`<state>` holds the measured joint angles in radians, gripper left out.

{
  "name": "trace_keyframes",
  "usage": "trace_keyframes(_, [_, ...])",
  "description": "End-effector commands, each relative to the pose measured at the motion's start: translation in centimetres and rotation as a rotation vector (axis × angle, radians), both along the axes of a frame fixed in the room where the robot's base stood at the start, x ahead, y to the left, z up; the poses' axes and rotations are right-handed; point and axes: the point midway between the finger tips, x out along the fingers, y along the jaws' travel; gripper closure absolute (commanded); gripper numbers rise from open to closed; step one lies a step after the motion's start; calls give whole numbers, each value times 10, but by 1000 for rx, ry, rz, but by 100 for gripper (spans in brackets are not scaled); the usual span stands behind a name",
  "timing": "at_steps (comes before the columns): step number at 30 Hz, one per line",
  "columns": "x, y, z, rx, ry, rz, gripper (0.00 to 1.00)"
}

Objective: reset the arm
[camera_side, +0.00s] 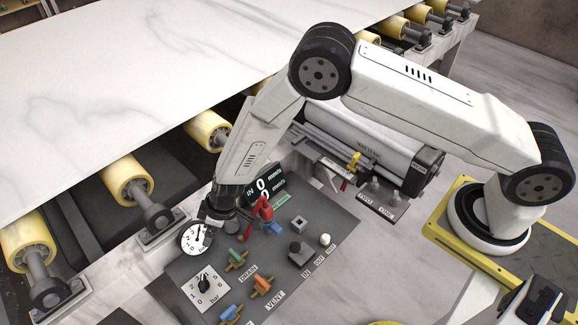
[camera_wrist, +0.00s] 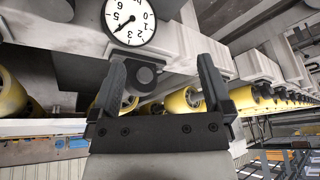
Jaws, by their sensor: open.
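My gripper (camera_wrist: 162,74) is open in the wrist view, its two dark fingers wide apart with nothing held between them. In the side view my arm bends down from its raised elbow, and its dark wrist end is low over the back edge of the control panel (camera_side: 185,268), close to the round pressure gauge (camera_side: 197,238). The fingers cannot be made out clearly there. The gauge also shows upside down at the top of the wrist view (camera_wrist: 129,21), beyond the fingers. I cannot tell whether the fingers touch anything.
A red lever (camera_side: 263,208) and a digital display (camera_side: 262,188) are close beside the wrist. The panel also bears a dial (camera_side: 204,283), a green valve (camera_side: 236,259), an orange valve (camera_side: 262,284) and a blue one (camera_side: 230,313). A white slab (camera_side: 130,75) and yellow rollers (camera_side: 128,180) lie behind.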

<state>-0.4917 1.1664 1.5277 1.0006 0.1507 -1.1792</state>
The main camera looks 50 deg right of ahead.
Motion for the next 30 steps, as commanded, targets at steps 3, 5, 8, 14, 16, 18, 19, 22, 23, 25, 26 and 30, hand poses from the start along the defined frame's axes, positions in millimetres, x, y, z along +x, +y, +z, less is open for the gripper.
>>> trace_keyframes(3, [3,-22,32,5,12,-50,0])
trace_keyframes(5, [3,-33,46,7,17,-75,0])
trace_keyframes(8, [1,-53,68,7,28,-117,0])
trace_keyframes(14, [-11,-93,110,3,52,-203,0])
trace_keyframes(16, [-17,-106,124,1,59,-232,0])
trace_keyframes(18, [-24,-120,137,-2,68,-264,0])
trace_keyframes(19, [-27,-126,143,-3,70,-278,0])
trace_keyframes(22, [-40,-147,160,-10,80,-323,0])
trace_keyframes(23, [-43,-152,165,-12,82,-337,0])
trace_keyframes(25, [-54,-166,175,-18,90,-370,0])
trace_keyframes(26, [-59,-172,179,-21,92,-384,0])
trace_keyframes(30, [-82,-198,198,-35,102,-451,0])
